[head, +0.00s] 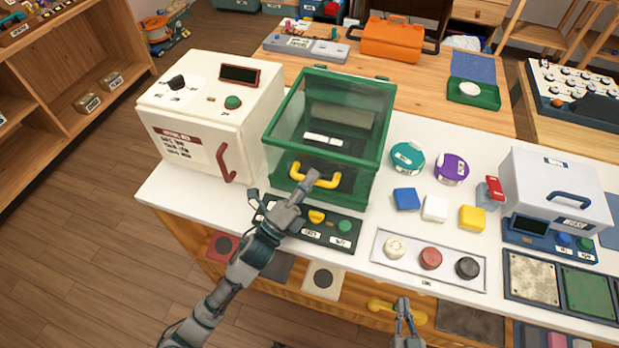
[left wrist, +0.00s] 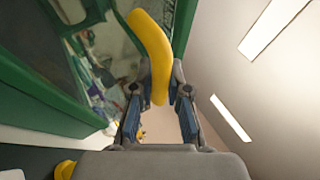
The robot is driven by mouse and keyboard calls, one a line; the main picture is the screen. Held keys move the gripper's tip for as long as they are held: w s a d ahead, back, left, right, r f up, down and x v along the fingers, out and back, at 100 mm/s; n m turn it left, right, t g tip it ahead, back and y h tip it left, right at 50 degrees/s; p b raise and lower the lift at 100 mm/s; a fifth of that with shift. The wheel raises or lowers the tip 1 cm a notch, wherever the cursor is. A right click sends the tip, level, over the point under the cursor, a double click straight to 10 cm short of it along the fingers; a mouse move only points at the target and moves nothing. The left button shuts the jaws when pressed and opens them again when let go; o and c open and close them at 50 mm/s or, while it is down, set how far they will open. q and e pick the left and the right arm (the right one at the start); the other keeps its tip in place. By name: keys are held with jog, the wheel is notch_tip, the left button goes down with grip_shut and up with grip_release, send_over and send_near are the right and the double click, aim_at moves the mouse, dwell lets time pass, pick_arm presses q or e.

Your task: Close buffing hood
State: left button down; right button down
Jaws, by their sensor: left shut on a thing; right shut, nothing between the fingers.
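The buffing hood appears to be the green-framed box with clear panels (head: 382,120) on the white worktop. A yellow handle (head: 328,181) crosses the lower part of its front. My left gripper (head: 309,183) is shut on this handle. In the left wrist view the handle (left wrist: 150,42) passes between the two fingers (left wrist: 161,85), with the green frame (left wrist: 40,95) to the left. I cannot tell how far the front panel stands from its closed position. My right gripper (head: 403,304) is shut and empty, low in front of the worktop's front edge.
A white machine with a red handle (head: 190,110) stands close left of the hood. A dark control panel (head: 335,233) lies before it. Teal and purple round pieces (head: 408,157), coloured blocks and a knob tray (head: 430,284) lie to the right. A white box with a blue handle (head: 545,180) stands further right.

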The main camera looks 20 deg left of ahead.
pick_arm(q)
jog(key=c, duration=1.4)
grip_release()
jog(key=shift+d+f, duration=0.15)
jog(key=shift+f, duration=0.6)
jog(key=shift+w, duration=0.1)
jog(key=shift+r+y, duration=0.1)
jog(key=shift+y, duration=0.2)
jog(key=v, duration=1.1)
jog(key=shift+a, duration=0.25)
jog(key=shift+s+a, duration=0.1)
jog(key=shift+s, duration=0.3)
